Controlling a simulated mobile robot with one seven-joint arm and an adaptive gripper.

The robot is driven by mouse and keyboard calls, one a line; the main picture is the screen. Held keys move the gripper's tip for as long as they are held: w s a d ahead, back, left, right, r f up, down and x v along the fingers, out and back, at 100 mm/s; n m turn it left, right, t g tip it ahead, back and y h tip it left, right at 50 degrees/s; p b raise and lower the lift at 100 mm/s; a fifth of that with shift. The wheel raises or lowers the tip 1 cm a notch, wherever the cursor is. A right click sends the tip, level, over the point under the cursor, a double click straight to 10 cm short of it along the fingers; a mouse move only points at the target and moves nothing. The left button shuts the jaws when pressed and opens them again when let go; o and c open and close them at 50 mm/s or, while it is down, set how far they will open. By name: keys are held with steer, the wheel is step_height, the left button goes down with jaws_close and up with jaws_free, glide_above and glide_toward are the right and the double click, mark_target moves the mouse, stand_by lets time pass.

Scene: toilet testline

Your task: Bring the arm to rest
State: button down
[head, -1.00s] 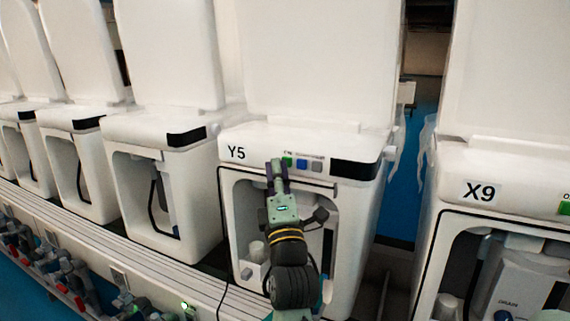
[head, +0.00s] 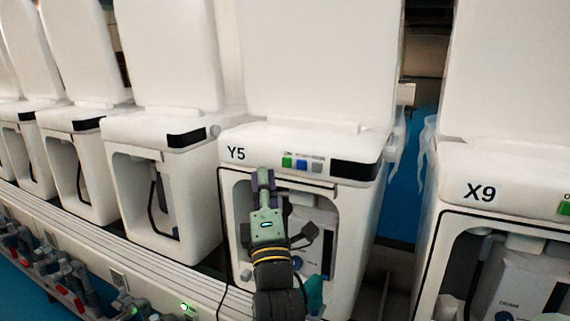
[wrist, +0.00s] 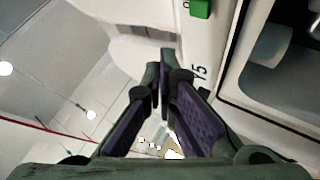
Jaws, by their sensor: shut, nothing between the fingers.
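My gripper (head: 265,178) is in front of the toilet unit labelled Y5 (head: 236,153), pointing upward, just below its row of buttons. Its fingers are shut and empty. In the wrist view the shut fingertips (wrist: 163,72) are beside the unit's white front, with a green button (wrist: 200,8) at the top. The green button (head: 287,162), a blue button (head: 301,164) and a grey button (head: 317,166) show clear of my gripper in the head view. My arm covers part of the unit's open front compartment.
Unit X9 (head: 479,193) stands to the right, across a gap with a blue floor (head: 408,205). More white units (head: 165,170) stand in a row to the left. A ledge (head: 150,262) with a rail of parts runs along the front.

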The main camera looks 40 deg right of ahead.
steer(key=shift+s+a, duration=0.3)
steer(key=shift+a, duration=0.35)
